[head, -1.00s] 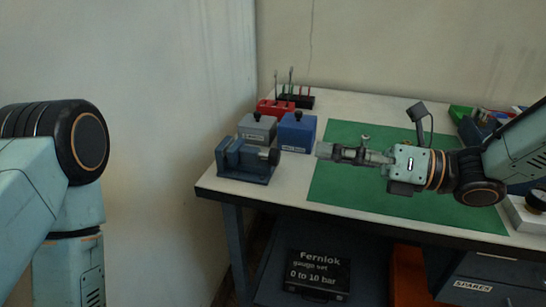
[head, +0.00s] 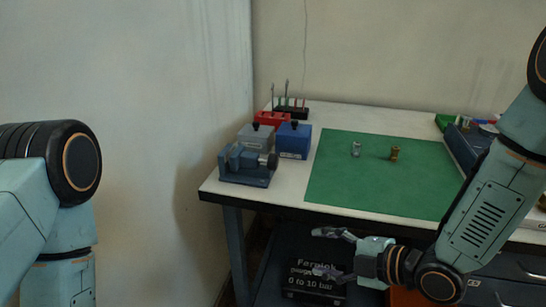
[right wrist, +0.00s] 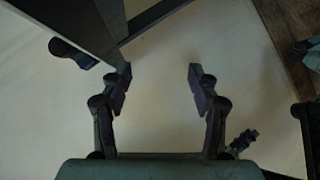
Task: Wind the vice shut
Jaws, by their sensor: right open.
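The blue vice (head: 247,166) stands at the left front corner of the bench, with its dark screw end (head: 268,160) facing right. I cannot tell how wide its jaws are apart. My right gripper (head: 322,251) is open and empty, below and in front of the bench's front edge, to the right of and lower than the vice. Its two spread fingers also show in the right wrist view (right wrist: 160,78), with pale floor between them. The vice is not clear in that view. My left arm is at the left edge of the head view, its gripper out of the picture.
A grey box (head: 256,137) and a blue box (head: 294,140) stand behind the vice. A red rack (head: 271,118) is further back. Two small fittings (head: 356,149) (head: 394,153) stand on the green mat (head: 345,185). A black gauge case (head: 308,285) lies on the shelf below.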

